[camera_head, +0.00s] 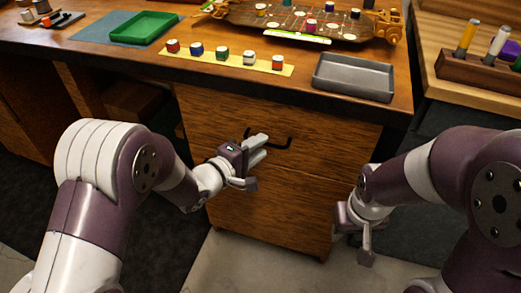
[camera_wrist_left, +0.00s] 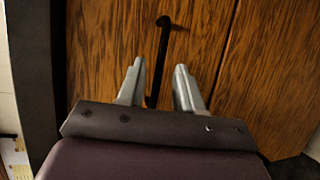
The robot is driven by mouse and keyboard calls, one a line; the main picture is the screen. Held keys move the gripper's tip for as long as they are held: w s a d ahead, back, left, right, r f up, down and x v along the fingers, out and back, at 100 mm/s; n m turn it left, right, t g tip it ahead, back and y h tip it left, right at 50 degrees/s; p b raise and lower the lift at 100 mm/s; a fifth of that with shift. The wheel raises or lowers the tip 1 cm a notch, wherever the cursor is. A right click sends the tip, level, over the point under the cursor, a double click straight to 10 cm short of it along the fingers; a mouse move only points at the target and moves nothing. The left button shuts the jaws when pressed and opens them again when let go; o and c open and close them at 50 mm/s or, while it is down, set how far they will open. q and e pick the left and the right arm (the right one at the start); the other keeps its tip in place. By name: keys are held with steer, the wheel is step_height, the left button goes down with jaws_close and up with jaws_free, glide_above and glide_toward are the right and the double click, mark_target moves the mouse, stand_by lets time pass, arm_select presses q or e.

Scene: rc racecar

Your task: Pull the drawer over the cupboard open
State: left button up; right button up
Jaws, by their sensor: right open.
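The wooden drawer front (camera_head: 325,130) is under the tabletop and looks flush with the cupboard door (camera_head: 275,215) below it. Its black bar handle (camera_head: 284,145) is partly hidden behind my left gripper (camera_head: 265,147), which is at the drawer front. In the left wrist view, the handle (camera_wrist_left: 163,50) runs up the picture, and its near end lies between the open fingers of my left gripper (camera_wrist_left: 160,66). Whether a finger touches it I cannot tell. My right gripper (camera_head: 362,240) hangs open, right of the cupboard, away from the handle.
On the table (camera_head: 155,62) above are a grey tray (camera_head: 353,78), a yellow strip (camera_head: 225,60) with several small jars, a green tray (camera_head: 140,27) and a game board (camera_head: 290,20). The floor (camera_head: 235,265) in front of the cupboard is clear.

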arm_select(q)
steer(key=shift+w+d+f, duration=0.1)
steer(key=shift+w+d, duration=0.4)
steer(key=shift+w, duration=0.05)
jaws_close()
stand_by(1.1)
